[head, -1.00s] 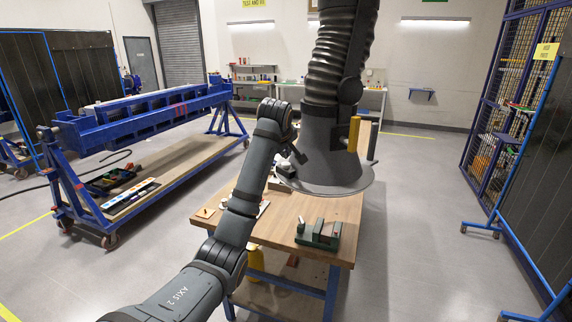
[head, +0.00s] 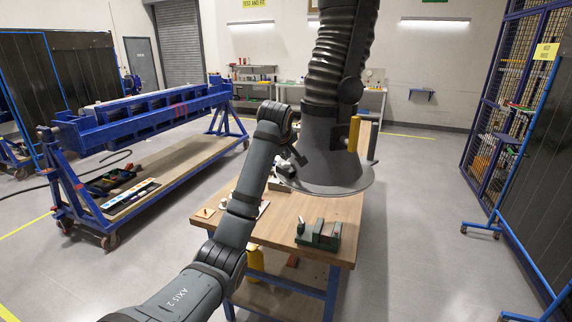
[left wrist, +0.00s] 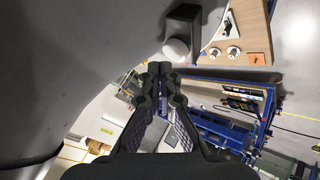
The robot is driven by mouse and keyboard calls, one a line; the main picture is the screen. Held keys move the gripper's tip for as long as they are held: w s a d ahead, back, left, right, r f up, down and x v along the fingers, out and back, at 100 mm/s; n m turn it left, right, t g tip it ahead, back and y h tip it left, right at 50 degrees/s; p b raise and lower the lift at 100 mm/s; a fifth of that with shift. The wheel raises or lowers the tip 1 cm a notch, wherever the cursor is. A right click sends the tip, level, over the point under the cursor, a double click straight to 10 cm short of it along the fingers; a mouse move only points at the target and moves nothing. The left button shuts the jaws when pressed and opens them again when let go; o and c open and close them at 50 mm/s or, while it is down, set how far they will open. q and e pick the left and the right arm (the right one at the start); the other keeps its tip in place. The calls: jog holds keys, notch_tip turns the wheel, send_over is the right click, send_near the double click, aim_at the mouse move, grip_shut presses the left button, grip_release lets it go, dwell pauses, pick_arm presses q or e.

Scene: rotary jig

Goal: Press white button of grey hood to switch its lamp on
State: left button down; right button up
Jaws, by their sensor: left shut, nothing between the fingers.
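The grey hood (head: 325,172) hangs over the wooden table on a dark ribbed hose. Its wide grey surface (left wrist: 80,60) fills the left of the left wrist view. My left gripper (left wrist: 160,68) is shut and empty, and in the head view (head: 296,158) it is at the hood's left side. In the left wrist view a white round knob (left wrist: 177,50), which looks like the button, is just beyond the fingertips, with a dark block behind it. I cannot tell if the fingertips touch it. The hood's lamp is not visible. My right gripper is not in view.
The wooden table (head: 275,225) stands below the hood, with a green vise (head: 318,236) at its front right. A blue frame (head: 145,112) on a wheeled base stands to the left. A yellow handle (head: 354,133) is on the hood's right.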

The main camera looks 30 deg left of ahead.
aim_at(285, 164)
pick_arm(q)
jog(key=shift+f, duration=0.4)
dwell(0.3)
jog(key=shift+f, duration=0.25)
jog(key=shift+r, duration=0.15)
jog(key=shift+r+p, duration=0.75)
jog(key=shift+r, duration=0.05)
notch_tip(285, 164, up, 6)
jog(key=p, duration=0.5)
jog(key=shift+f, duration=0.1)
